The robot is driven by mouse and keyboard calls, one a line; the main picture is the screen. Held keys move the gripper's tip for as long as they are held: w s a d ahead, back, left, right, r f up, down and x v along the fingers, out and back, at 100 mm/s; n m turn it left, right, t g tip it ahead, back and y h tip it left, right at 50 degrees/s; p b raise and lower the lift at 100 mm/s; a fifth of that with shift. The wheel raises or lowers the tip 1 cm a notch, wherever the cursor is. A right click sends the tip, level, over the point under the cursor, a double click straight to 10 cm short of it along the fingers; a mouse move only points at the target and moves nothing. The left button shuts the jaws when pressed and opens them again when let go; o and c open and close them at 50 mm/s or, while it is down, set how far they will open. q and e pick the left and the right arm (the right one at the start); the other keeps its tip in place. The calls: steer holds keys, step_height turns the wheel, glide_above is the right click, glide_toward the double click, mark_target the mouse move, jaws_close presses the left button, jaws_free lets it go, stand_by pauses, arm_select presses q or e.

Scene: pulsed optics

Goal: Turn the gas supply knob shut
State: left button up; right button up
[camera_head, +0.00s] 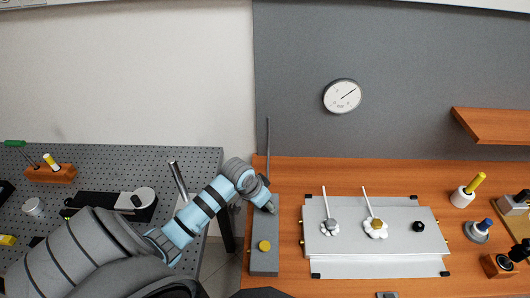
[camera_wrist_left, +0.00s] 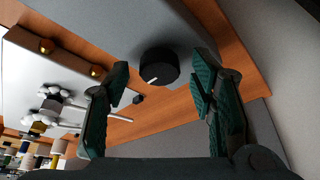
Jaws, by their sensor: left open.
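A round black knob (camera_wrist_left: 160,68) with a white pointer line sits on a grey surface in the left wrist view. I take it to be the gas supply knob on the narrow grey box (camera_head: 263,261). My left gripper (camera_wrist_left: 160,77) is open, with a green-padded finger on each side of the knob. I see no clear contact, and the depth gap is hard to judge. In the head view my left gripper (camera_head: 269,206) is over the far part of the box and hides the knob. A yellow knob (camera_head: 264,246) is on the near part. My right gripper is out of view.
A thin rod (camera_head: 268,145) rises behind the box. A round gauge (camera_head: 343,96) hangs on the wall. A grey perforated bench (camera_head: 120,165) is at left.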

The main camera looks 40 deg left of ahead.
arm_select(q)
steer(key=shift+s+r, duration=0.1)
steer(key=shift+s, duration=0.2)
steer(key=shift+c, duration=0.5)
steer(key=c, duration=1)
steer(key=shift+c, duration=0.2)
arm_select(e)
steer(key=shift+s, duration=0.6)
